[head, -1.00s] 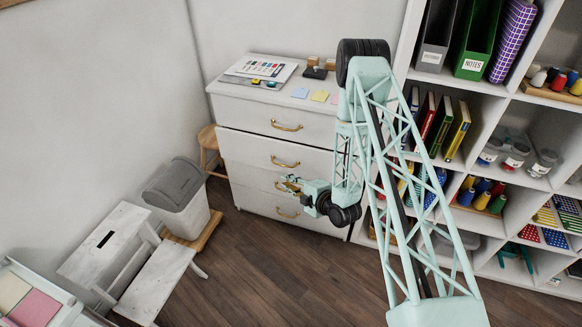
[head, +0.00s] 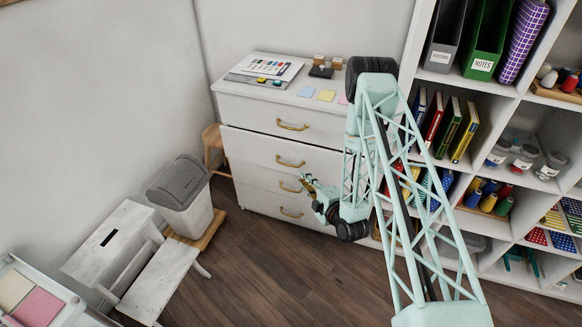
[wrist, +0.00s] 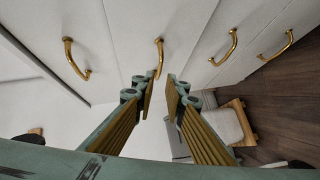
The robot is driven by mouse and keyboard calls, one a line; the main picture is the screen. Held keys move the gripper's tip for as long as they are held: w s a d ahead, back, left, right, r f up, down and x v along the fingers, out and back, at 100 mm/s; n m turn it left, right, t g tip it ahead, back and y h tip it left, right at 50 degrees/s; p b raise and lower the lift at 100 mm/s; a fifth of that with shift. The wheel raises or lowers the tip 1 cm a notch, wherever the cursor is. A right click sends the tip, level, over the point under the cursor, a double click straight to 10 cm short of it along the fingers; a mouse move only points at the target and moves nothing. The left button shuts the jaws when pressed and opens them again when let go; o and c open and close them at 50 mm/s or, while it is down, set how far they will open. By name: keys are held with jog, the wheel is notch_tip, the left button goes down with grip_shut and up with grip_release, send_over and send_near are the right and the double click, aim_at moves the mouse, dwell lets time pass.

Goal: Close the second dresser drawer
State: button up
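The white dresser (head: 245,102) stands against the back wall with a column of drawers with brass handles. The second drawer from the top (head: 250,148) juts out slightly past the top drawer's front; its brass handle (head: 290,162) faces me. A brass handle (wrist: 158,58), apparently the second drawer's, shows just beyond the fingertips. I cannot tell whether they touch it.
A tall shelf unit (head: 487,87) with books and jars stands right of the dresser. A grey-lidded bin (head: 184,200) and a white step stool (head: 112,240) are at the left. The wooden floor (head: 265,270) in front is clear. Papers and small items lie on the dresser top.

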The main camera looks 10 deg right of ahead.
aim_at(291, 166)
jog(key=shift+b+x, duration=1.15)
jog(key=shift+x, duration=5.55)
jog(key=shift+c, duration=0.2)
grip_shut()
jog(key=shift+w+d+f+b, duration=0.1)
jog(key=shift+w+d+b, duration=0.45)
jog(key=shift+w, duration=0.35)
jog(key=shift+w+d, duration=0.2)
jog(key=shift+w, duration=0.1)
